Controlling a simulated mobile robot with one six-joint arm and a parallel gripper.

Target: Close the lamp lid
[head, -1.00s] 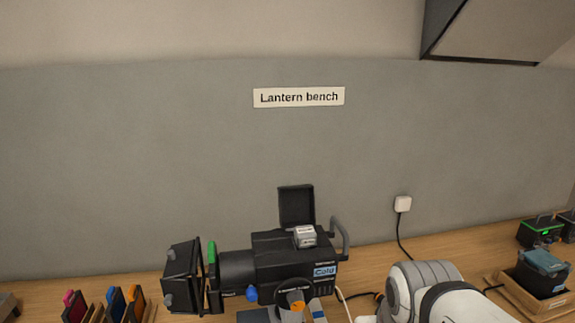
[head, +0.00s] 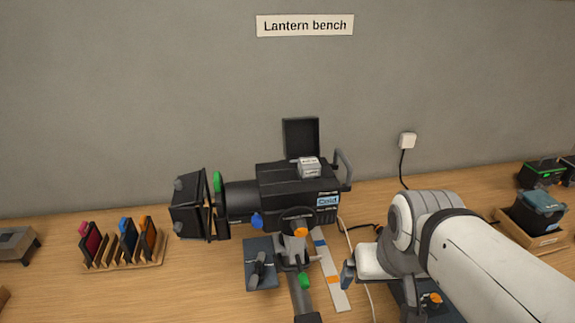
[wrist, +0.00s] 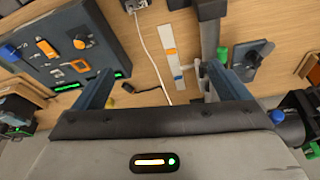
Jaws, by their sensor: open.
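The black lantern (head: 285,190) stands on the bench in the head view, with a "Cold" tag on its side. Its lamp lid (head: 301,138) stands upright, open, at the back of the housing top. A small grey labelled block (head: 309,167) sits on the housing top in front of the lid. My gripper (wrist: 158,88) is open and empty in the wrist view, its fingers wide apart over the bench. In the head view one fingertip (head: 347,275) shows low and to the right of the lantern, apart from the lid. The wrist view does not show the lid.
A grey handle (head: 344,170) rises at the lantern's right end. A rack of coloured frames (head: 125,262) is at left. A wooden tray (head: 530,238) with a dark box is at right. A dark switch panel (wrist: 70,55) and a cable (wrist: 150,50) lie below my gripper.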

